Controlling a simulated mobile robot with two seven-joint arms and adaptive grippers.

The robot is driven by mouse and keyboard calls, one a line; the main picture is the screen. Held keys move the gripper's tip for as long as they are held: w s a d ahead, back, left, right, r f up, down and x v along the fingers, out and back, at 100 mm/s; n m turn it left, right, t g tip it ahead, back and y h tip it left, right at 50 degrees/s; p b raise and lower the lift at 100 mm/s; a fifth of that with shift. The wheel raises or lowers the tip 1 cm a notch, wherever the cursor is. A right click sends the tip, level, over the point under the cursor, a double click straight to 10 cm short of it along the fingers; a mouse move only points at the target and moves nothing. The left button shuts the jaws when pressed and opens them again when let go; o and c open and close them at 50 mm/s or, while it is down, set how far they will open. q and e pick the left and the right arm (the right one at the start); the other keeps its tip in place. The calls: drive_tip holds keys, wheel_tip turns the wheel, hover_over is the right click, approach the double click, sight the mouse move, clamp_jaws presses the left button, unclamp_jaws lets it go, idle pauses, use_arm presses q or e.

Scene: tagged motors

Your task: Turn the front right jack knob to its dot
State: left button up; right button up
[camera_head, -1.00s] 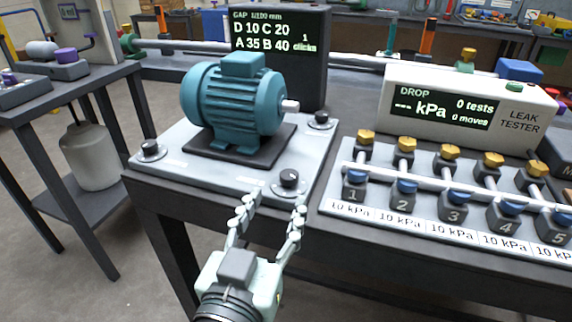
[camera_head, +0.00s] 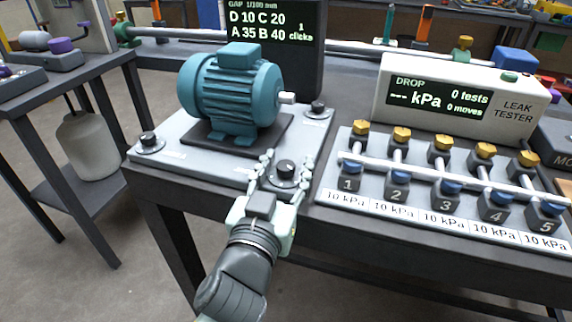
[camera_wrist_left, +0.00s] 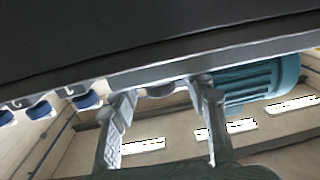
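The front right jack knob (camera_head: 286,169) is a black knob on a pale round dial at the near right corner of the grey base plate (camera_head: 180,165). My left gripper (camera_head: 287,165) is open, with one finger on each side of this knob. I cannot tell whether the fingers touch it. In the left wrist view the two fingers (camera_wrist_left: 162,88) stand apart, with a small part of the knob (camera_wrist_left: 160,91) between them near the plate edge. The dot for the knob cannot be made out. My right gripper is not in view.
A teal motor (camera_head: 230,92) stands on the plate behind the gripper. Other knobs sit front left (camera_head: 148,141) and back right (camera_head: 318,108). The gap display (camera_head: 263,28) reads D 10, C 20, A 35, B 40. A numbered valve rack (camera_head: 420,205) and leak tester (camera_head: 455,97) stand right.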

use_arm(q)
clamp_jaws()
drive_tip(key=shift+m+h, duration=0.3)
drive_tip(key=m+g+h, duration=0.1)
drive_tip(key=m+h, duration=0.1)
drive_tip(key=h, duration=0.1)
drive_tip(key=m+g+h, duration=0.2)
drive_tip(key=h, duration=0.1)
drive_tip(key=shift+w+a, duration=0.1)
drive_tip(key=shift+a, duration=0.05)
drive_tip(key=shift+m+g+h, duration=1.8)
drive_tip(key=shift+g+h, duration=0.1)
drive_tip(key=shift+g, duration=0.1)
drive_tip(key=shift+m+g+h, duration=0.3)
drive_tip(key=shift+m+g, duration=0.1)
drive_tip(key=shift+g, duration=0.2)
drive_tip(key=shift+o, duration=1)
unclamp_jaws()
